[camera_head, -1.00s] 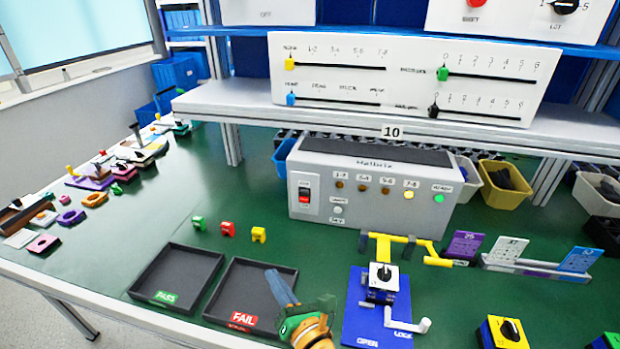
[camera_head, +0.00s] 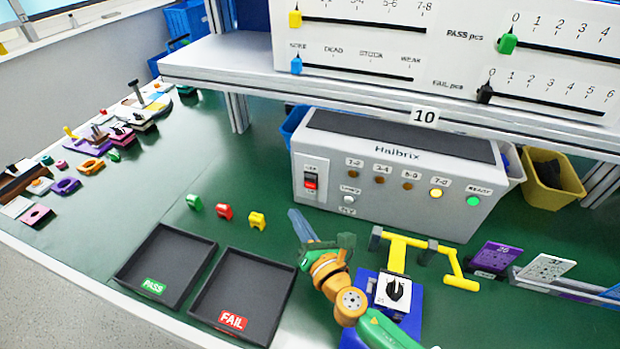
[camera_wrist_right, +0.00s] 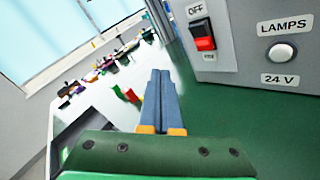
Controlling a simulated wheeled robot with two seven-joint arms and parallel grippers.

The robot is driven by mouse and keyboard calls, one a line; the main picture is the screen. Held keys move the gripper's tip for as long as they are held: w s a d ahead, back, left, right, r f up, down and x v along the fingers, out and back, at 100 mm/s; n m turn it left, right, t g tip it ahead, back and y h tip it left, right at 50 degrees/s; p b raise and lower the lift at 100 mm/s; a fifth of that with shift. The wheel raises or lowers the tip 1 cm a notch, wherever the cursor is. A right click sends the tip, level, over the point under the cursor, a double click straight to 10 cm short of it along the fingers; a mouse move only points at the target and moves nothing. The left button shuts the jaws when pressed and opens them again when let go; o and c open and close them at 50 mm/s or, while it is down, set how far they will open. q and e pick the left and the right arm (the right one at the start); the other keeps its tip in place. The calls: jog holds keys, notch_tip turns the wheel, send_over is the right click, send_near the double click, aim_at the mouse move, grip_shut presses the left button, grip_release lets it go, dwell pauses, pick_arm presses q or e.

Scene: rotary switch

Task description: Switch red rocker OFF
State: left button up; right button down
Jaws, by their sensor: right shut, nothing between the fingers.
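The red rocker switch (camera_head: 310,184) is on the left of the front face of the grey Halbrix box (camera_head: 390,190). In the right wrist view the rocker (camera_wrist_right: 203,37) shows its red part at the lower half, with an OFF label above it. My right gripper (camera_head: 294,214) is shut and empty. Its blue fingertips are in front of the box, below and to the left of the rocker, apart from it. In the right wrist view the fingers (camera_wrist_right: 161,78) lie together, left of the rocker. My left gripper is not in view.
On the box, the 7-8 lamp (camera_head: 436,194) glows yellow and the ready lamp (camera_head: 473,201) green. A white button (camera_head: 348,199) sits beside the rocker. Black PASS (camera_head: 140,252) and FAIL (camera_head: 270,330) trays lie at front left. A shelf edge (camera_head: 300,82) overhangs behind.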

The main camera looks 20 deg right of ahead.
jog(key=w+d+r, duration=0.1)
jog(key=w+d, duration=0.3)
jog(key=w, duration=0.1)
jog(key=shift+w, duration=0.4)
jog(key=shift+w, duration=0.1)
dwell(1.7)
jog(key=shift+w+d+r, duration=0.1)
jog(key=shift+w+d, duration=0.15)
jog(key=shift+w+d, duration=0.15)
jog(key=shift+w, duration=0.15)
dwell(0.7)
jog(key=shift+s, duration=0.1)
jog(key=shift+s+a, duration=0.45)
jog(key=shift+s, duration=0.15)
jog(key=s+a, duration=0.2)
jog(key=s, duration=0.2)
jog(key=shift+a+f, duration=0.4)
